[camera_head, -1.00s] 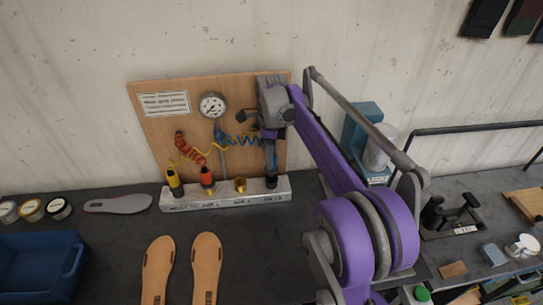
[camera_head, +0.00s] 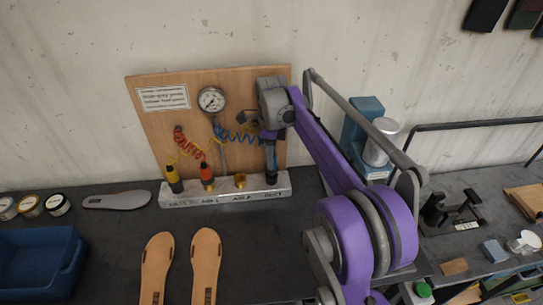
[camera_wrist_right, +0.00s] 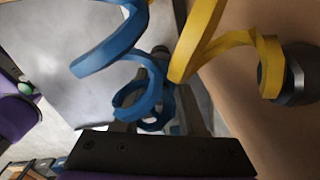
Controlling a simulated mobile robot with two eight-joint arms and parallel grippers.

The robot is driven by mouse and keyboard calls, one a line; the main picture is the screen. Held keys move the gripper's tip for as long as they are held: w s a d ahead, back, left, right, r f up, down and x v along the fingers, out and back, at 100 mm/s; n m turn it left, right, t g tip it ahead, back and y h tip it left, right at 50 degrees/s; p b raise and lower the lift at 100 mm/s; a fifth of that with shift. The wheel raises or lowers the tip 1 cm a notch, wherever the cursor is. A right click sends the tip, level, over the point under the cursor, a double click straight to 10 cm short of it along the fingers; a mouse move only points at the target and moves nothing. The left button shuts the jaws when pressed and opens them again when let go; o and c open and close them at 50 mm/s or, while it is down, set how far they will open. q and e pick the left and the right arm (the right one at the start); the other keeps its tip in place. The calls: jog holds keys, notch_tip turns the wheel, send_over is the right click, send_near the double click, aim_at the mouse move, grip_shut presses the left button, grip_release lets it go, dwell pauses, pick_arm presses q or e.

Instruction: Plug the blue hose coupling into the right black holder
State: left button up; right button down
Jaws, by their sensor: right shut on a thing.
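The blue hose coupling (camera_head: 271,157) hangs upright below my right gripper (camera_head: 270,136), which is shut on it. The coupling's lower end meets the right black holder (camera_head: 271,179) at the right end of the pale block (camera_head: 222,194). I cannot tell how deep it sits. The coiled blue hose (camera_head: 238,137) runs left from the gripper along the wooden board. In the right wrist view the blue hose (camera_wrist_right: 107,56) loops in front of the fingers and hides most of the coupling. My left gripper is not in view.
A yellow coupling (camera_head: 173,178), a red coupling (camera_head: 206,173) and an empty brass holder (camera_head: 240,181) share the block. A gauge (camera_head: 212,100) is on the board (camera_head: 150,125) behind. Two tan insoles (camera_head: 205,262) and a blue bin (camera_head: 40,262) lie in front and left.

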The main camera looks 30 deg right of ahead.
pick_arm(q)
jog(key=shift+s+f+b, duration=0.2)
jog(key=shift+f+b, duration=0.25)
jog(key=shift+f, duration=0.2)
pick_arm(e)
jog(key=shift+f, duration=1)
jog(key=shift+c, duration=2)
grip_release()
jog(key=shift+r+p, duration=1.55)
jog(key=shift+r, duration=1.35)
jog(key=shift+r+p, duration=1)
jog(key=shift+r, duration=1.15)
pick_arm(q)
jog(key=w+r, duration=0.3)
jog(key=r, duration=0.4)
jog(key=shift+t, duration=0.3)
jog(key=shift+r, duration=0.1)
